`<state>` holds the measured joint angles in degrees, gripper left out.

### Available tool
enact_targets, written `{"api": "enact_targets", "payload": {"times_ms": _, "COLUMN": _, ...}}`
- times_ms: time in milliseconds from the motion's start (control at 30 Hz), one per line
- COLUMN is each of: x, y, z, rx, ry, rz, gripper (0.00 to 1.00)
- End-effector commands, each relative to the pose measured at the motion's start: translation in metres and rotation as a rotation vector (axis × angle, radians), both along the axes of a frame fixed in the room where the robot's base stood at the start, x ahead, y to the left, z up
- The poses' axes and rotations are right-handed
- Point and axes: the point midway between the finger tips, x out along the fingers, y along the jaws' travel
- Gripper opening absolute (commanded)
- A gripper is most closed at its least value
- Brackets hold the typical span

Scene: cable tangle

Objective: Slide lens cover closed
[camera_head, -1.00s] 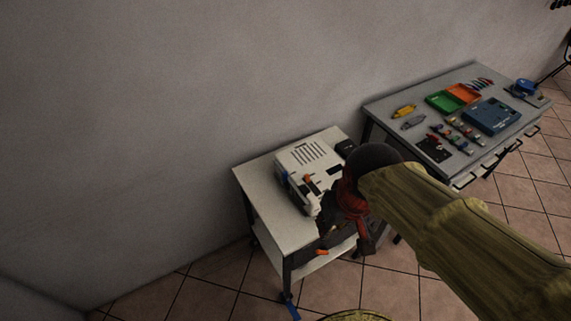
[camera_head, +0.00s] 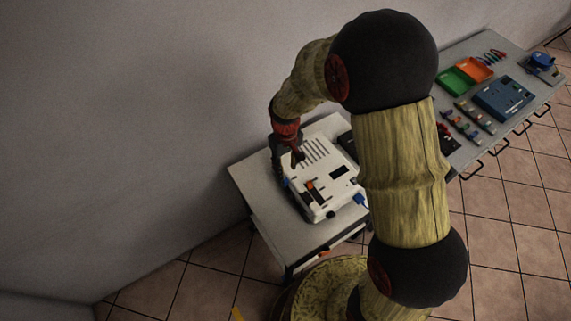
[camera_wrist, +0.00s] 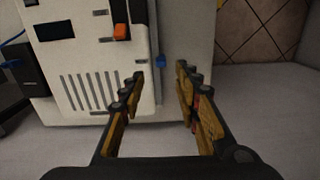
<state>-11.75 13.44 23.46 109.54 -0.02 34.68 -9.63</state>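A white box-shaped device (camera_head: 318,172) with vent slots, which looks like a projector, sits on a small table. An orange tab (camera_head: 309,185) stands out on its top near the left edge; it also shows in the wrist view (camera_wrist: 121,32). I cannot tell for certain whether this tab belongs to the lens cover. My gripper (camera_head: 297,160) is at the device's upper left side, near the vented end. The device's vented edge (camera_wrist: 90,90) is by the left finger.
The small grey-white table (camera_head: 255,180) has bare top left of the device. A blue plug (camera_head: 360,199) is at the device's right corner. A workbench (camera_head: 470,45) with trays, tools and a blue box (camera_head: 504,98) stands at the right. A wall runs behind.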

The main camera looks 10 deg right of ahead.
Motion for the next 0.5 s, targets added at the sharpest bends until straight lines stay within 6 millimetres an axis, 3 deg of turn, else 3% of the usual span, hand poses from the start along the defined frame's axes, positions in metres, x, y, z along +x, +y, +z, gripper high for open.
{"api": "enact_targets", "payload": {"times_ms": 167, "x": 0.004, "y": 0.001, "z": -0.009, "rx": 0.004, "ry": -0.017, "rz": 0.025, "gripper": 0.33}}
{"api": "enact_targets", "payload": {"times_ms": 500, "x": 0.003, "y": 0.001, "z": -0.06, "rx": 0.004, "ry": -0.016, "rz": 0.023, "gripper": 0.33}}
